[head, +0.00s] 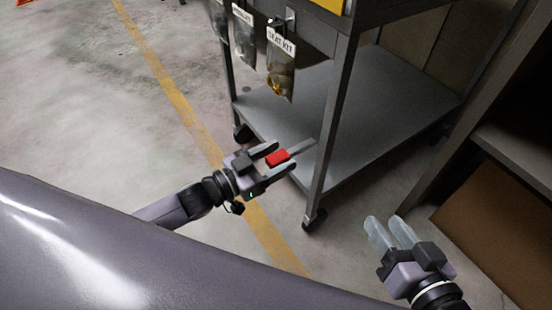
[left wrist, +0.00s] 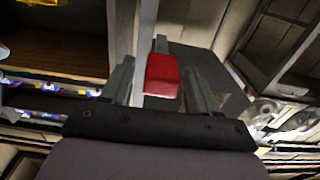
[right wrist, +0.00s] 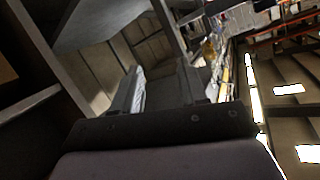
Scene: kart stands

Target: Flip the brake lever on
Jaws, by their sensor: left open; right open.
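The brake lever has a red grip (head: 278,158) on a grey bar (head: 302,147) that reaches toward the near leg of a metal cart (head: 330,125). My left gripper (head: 286,156) is open, with one finger on each side of the red grip. The left wrist view also shows the red grip (left wrist: 162,75) between the two fingers; I cannot tell whether either finger touches it. My right gripper (head: 387,219) is open and empty, to the right of the cart leg and above the floor.
Labelled bags (head: 281,72) hang from the cart's upper edge. The cart's lower shelf (head: 370,105) is bare. A dark shelving unit with a brown panel (head: 495,225) stands at the right, close to my right gripper. Concrete floor with a yellow line (head: 180,100) lies open on the left.

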